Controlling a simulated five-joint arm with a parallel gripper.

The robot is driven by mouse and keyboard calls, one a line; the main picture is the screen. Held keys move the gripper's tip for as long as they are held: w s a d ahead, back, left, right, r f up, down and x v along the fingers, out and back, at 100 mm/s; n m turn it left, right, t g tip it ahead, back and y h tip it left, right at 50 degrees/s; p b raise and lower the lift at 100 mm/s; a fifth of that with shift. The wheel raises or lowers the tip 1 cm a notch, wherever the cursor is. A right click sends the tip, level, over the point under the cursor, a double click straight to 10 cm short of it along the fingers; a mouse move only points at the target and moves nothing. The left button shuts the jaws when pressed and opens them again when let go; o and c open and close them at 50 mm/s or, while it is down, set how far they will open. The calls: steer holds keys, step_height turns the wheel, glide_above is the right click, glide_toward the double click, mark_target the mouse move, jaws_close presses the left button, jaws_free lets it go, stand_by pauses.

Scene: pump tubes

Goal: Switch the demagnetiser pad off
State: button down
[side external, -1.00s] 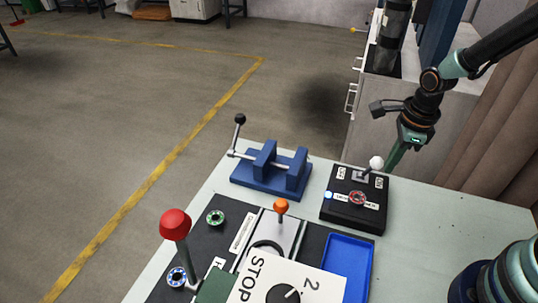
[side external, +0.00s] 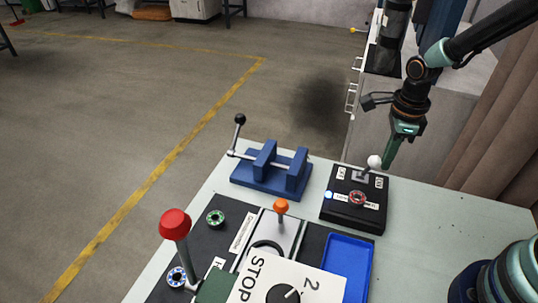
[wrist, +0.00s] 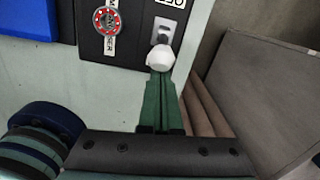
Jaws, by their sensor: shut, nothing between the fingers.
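The demagnetiser pad (side external: 345,214) is a black box at the table's back right, with a red ring dial (side external: 357,198), white labels and a bright blue-white light (side external: 328,195) on its left edge. Its lever ends in a white knob (side external: 375,162) and leans to the right in the side view. My gripper (side external: 387,166) is shut and empty, just right of the knob. In the wrist view the green fingertips (wrist: 160,82) come right up to the white knob (wrist: 160,58). I cannot tell whether they touch it.
A blue vise (side external: 270,171) stands left of the pad. In front are an orange-knobbed lever (side external: 281,206), a red-knobbed lever (side external: 175,224), a STOP plate (side external: 262,284) and a blue tray (side external: 346,262). The table right of the pad (side external: 440,225) is clear.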

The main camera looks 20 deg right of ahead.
steer(key=shift+w+a+r, duration=0.3)
steer(key=shift+w+a, duration=0.3)
steer(key=shift+a, duration=0.05)
steer(key=shift+w+a+r, duration=0.3)
steer(key=shift+w+a, duration=0.3)
steer(key=shift+w+a+f, duration=0.1)
steer(key=shift+w+a, duration=1)
steer(key=s+d+r, duration=0.2)
steer(key=s+d, duration=0.1)
steer(key=d, duration=0.1)
steer(key=w+a+r, duration=0.4)
steer(key=a+r, duration=0.1)
steer(key=r, duration=0.2)
steer(key=shift+g, duration=0.4)
steer(key=shift+w, duration=0.1)
